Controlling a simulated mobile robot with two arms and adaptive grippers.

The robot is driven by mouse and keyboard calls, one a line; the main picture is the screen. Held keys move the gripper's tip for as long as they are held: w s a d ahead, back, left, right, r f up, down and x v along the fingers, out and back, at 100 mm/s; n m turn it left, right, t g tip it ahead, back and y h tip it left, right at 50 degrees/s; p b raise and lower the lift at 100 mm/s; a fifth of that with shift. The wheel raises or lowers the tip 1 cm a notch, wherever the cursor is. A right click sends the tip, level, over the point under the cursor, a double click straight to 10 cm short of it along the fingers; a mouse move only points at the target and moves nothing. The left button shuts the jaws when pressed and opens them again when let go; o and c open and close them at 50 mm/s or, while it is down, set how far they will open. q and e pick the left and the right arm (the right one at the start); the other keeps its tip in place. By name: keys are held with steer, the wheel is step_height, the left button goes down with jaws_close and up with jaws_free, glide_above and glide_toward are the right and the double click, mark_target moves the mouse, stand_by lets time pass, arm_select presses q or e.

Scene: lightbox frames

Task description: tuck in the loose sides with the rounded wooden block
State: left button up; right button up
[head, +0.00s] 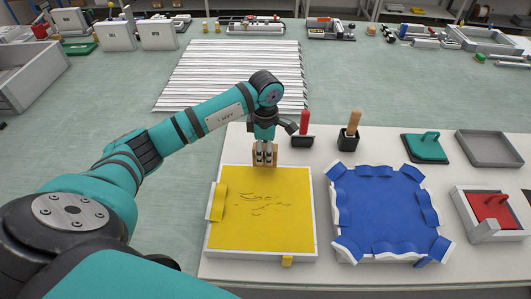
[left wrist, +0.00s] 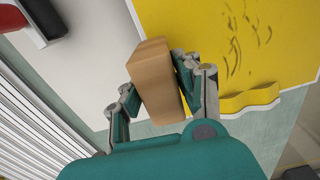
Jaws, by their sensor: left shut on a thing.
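My left gripper (head: 264,154) is shut on the wooden block (head: 272,160), a light brown piece that also shows between the fingers in the left wrist view (left wrist: 160,78). The block is at the far edge of the yellow sheet (head: 262,225); I cannot tell whether it touches. The sheet lies in a white frame (head: 240,253), with creases in its middle. A loose yellow flap (head: 217,202) stands up at the left side, and a small one (head: 287,261) hangs at the near edge. The flap at the left also shows in the left wrist view (left wrist: 245,99). My right gripper is out of view.
To the right, a blue sheet (head: 385,210) with wavy loose edges covers another frame. A red-handled tool (head: 304,122) and a wooden-handled tool (head: 353,123) stand behind. A teal lid (head: 426,148), grey tray (head: 488,149) and red piece (head: 491,208) are further right.

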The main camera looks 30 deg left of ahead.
arm_select(q)
steer(key=shift+r+p, duration=1.2)
steer(key=shift+r, duration=1.35)
steer(key=shift+f, duration=0.1)
